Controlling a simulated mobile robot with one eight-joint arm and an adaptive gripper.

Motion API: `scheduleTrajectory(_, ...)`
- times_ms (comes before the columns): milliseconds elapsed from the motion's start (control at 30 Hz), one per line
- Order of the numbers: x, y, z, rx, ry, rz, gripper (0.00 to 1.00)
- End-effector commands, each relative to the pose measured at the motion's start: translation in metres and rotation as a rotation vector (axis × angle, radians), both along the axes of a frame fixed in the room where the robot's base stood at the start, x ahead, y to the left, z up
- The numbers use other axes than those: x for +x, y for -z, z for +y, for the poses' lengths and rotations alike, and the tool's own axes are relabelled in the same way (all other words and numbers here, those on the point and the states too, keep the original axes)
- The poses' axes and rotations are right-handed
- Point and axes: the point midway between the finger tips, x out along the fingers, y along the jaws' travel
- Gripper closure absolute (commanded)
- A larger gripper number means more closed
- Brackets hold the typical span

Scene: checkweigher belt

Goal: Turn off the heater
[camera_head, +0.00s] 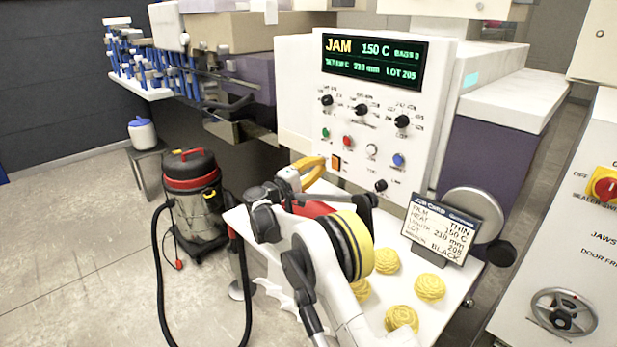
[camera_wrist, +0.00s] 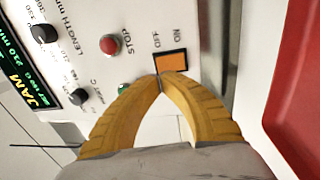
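An orange rocker switch in a black frame (camera_head: 336,163) sits low on the left of the white control panel (camera_head: 300,120). It also shows in the wrist view (camera_wrist: 171,61), with OFF and ON lettering beside it. I cannot tell which way the rocker is tipped. My gripper (camera_head: 322,166) is in front of the panel's lower left. In the wrist view, the yellow fingers of my gripper (camera_wrist: 159,77) meet at their tips with nothing between them, at the switch's lower edge. Contact with the switch cannot be told.
Above are a green STOP-row button (camera_head: 326,132), a red button (camera_head: 347,141), black knobs (camera_head: 361,109) and a display (camera_head: 372,60) reading JAM, 150 C. A job card (camera_head: 438,232) and yellow coiled pieces (camera_head: 430,287) stand on the shelf below. A vacuum cleaner (camera_head: 193,205) stands left.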

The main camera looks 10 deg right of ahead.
Motion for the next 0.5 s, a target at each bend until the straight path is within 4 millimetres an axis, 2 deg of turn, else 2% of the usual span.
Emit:
scheduleTrajectory(200,0.016,-0.002,-0.022,0.0,0.001,0.0,1.0)
scheduleTrajectory(500,0.019,-0.004,-0.027,0.0,0.0,0.0,1.0)
